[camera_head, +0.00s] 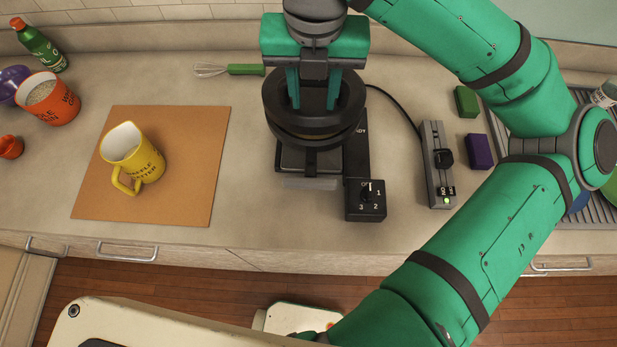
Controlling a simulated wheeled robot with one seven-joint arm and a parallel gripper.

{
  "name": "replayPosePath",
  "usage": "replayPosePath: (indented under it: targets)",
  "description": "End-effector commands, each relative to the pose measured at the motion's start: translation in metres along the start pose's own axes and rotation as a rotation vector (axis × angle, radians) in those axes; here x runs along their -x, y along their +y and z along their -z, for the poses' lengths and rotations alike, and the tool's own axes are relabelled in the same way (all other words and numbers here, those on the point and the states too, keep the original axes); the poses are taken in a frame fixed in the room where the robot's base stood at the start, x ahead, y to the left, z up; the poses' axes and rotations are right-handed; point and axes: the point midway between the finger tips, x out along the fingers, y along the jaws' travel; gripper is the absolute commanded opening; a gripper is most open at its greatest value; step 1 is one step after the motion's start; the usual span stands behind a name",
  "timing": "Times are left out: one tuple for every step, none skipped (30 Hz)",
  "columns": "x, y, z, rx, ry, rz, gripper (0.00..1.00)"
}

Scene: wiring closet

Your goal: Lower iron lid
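The black round waffle iron stands on the counter in the middle of the camera_head view. Its lid (350,112) lies just above the lower plate, with only a narrow gap showing at the front. The iron's base (298,160) and its dial box (365,199) show in front. My gripper (314,100) points down over the lid, with its two green fingers spread apart and nothing visible held between them. The fingertips overlap the lid in the picture; I cannot tell whether they touch it. My gripper and wrist hide the back of the lid.
A yellow cup (148,155) stands on a tan board (195,190) at left. An orange cup (58,108) and a green bottle (40,45) are farther left. A whisk (245,69) lies behind. A switch box (437,165) with a lit green lamp stands right.

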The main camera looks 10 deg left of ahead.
Motion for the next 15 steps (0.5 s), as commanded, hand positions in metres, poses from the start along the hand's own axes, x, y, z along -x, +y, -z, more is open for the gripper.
replayPosePath:
  targets:
    - [0.000, 0.000, -0.001, -0.002, -0.002, -0.001, 0.38]
    - [0.001, 0.000, -0.001, -0.002, -0.002, -0.001, 0.38]
    - [0.002, 0.000, -0.001, -0.002, -0.003, -0.001, 0.38]
    - [0.004, 0.000, -0.002, -0.003, -0.003, -0.001, 0.38]
    - [0.007, 0.000, -0.002, -0.003, -0.003, 0.000, 0.38]
    - [0.011, 0.000, -0.002, -0.002, -0.002, 0.000, 0.38]
    - [0.014, 0.000, -0.002, -0.002, -0.003, 0.000, 0.38]
    - [0.018, 0.000, -0.002, -0.002, -0.004, 0.000, 0.38]
    - [0.022, 0.000, -0.001, -0.002, -0.004, 0.000, 0.38]
    - [0.025, 0.000, -0.001, -0.002, -0.003, 0.000, 0.38]
    - [0.028, 0.000, -0.001, -0.001, -0.003, 0.000, 0.38]
    - [0.032, 0.000, -0.001, -0.001, -0.003, 0.001, 0.38]
    - [0.035, 0.000, -0.001, -0.001, -0.003, 0.001, 0.38]
    - [0.038, 0.000, -0.001, -0.001, -0.003, 0.000, 0.38]
    - [0.042, 0.000, -0.001, -0.001, -0.003, 0.000, 0.38]
